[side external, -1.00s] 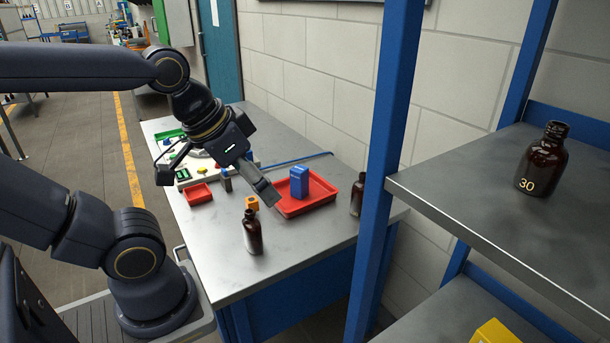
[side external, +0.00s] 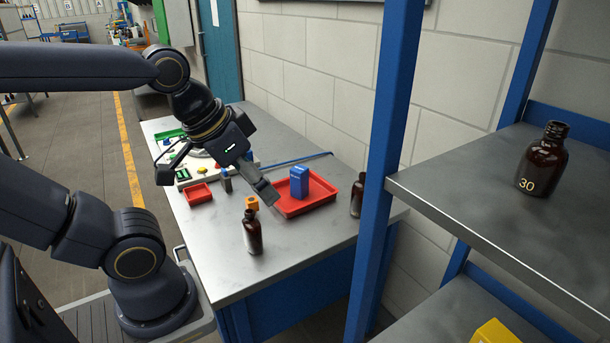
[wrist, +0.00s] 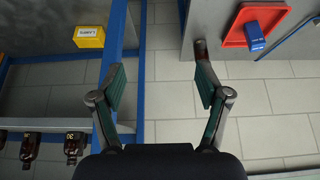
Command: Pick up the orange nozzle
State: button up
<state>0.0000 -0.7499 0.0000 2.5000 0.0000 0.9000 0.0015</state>
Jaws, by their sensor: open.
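The small orange nozzle (side external: 252,202) shows in the side view just behind the neck of an amber bottle (side external: 251,232) that stands upright on the grey table. Its lower part is hidden, so I cannot tell what it rests on. My gripper (side external: 268,194) is above the table, close to the nozzle in the picture and slightly higher, apparently apart from it. In the wrist view my gripper (wrist: 160,88) has its fingers spread with nothing between them but floor behind. I cannot see the nozzle in the wrist view.
A red tray (side external: 318,204) with a blue box (side external: 299,181) lies right of my gripper. Another amber bottle (side external: 357,195) stands near a blue rack post (side external: 386,150). A small red bin (side external: 197,194) is at left. Bare table lies left of the near bottle.

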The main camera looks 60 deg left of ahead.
jog(key=a+r+m+g+y, duration=0.2)
jog(key=a+y, duration=0.2)
jog(key=a, duration=0.3)
jog(key=w+a+f+m+g+y, duration=0.2)
jog(key=w+a+m+g+y, duration=0.2)
jog(key=w+a+g+y, duration=0.55)
jog(key=m+y, duration=0.4)
jog(key=m, duration=0.5)
send_over(256, 204)
jog(key=v, duration=0.5)
notch_tip(256, 204, down, 24)
jog(key=shift+t, duration=0.35)
jog(key=f, duration=0.7)
jog(key=shift+s+d, duration=0.1)
jog(key=shift+d, duration=0.15)
jog(key=shift+s+a+f+n, duration=0.1)
jog(key=shift+a+n, duration=0.05)
jog(key=shift+a, duration=0.3)
jog(key=shift+s+a+f+n, duration=0.1)
jog(key=shift+s+a+n, duration=0.05)
jog(key=shift+a, duration=0.3)
jog(key=x, duration=0.5)
jog(key=shift+s+a, duration=0.1)
jog(key=shift+a, duration=0.2)
jog(key=shift+c, duration=0.2)
